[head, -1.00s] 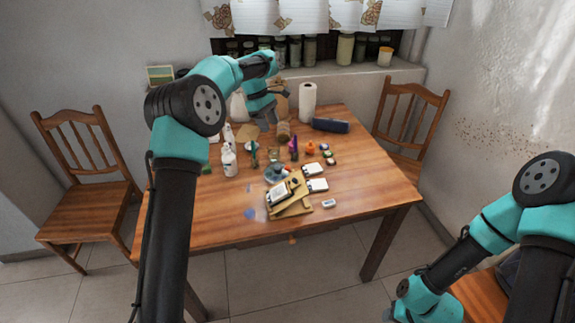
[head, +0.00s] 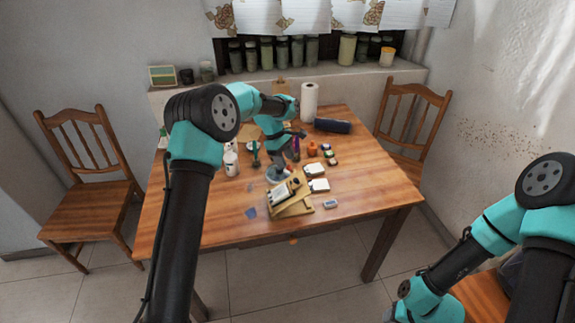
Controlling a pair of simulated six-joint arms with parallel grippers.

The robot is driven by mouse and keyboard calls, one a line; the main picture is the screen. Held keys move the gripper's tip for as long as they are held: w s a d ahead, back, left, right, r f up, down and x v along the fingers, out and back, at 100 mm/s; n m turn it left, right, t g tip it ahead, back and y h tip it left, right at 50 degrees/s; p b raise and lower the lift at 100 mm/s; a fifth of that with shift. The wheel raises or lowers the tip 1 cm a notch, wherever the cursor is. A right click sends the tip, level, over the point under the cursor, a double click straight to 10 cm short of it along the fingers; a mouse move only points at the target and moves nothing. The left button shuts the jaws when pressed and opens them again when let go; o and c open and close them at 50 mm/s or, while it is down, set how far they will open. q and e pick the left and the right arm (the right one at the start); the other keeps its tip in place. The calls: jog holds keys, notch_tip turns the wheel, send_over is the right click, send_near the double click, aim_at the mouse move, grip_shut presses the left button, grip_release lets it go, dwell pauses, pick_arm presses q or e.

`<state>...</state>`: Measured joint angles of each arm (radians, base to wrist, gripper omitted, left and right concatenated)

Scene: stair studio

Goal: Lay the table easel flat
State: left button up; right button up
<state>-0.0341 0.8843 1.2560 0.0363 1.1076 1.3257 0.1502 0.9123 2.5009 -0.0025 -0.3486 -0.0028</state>
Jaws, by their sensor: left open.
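The table easel (head: 297,209) is a small light-wooden stand near the middle front of the table in the head view. Its board appears tilted, and a white and dark pad-like item (head: 283,192) rests on it. My left gripper (head: 284,168) points down just behind the easel, open, among the small things there. Its fingertips are small and partly lost against the clutter, so I cannot tell if they touch anything. My right arm is at the lower right, and its gripper is out of the picture.
White pads (head: 318,185) lie right of the easel and a small eraser-like block (head: 330,204) lies front right. A white bottle (head: 230,160) stands left. A paper roll (head: 309,101) and dark case (head: 332,126) are at the back. The table's (head: 372,190) right side is clear.

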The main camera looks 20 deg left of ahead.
pick_arm(q)
jog(key=shift+x, duration=1.45)
grip_shut()
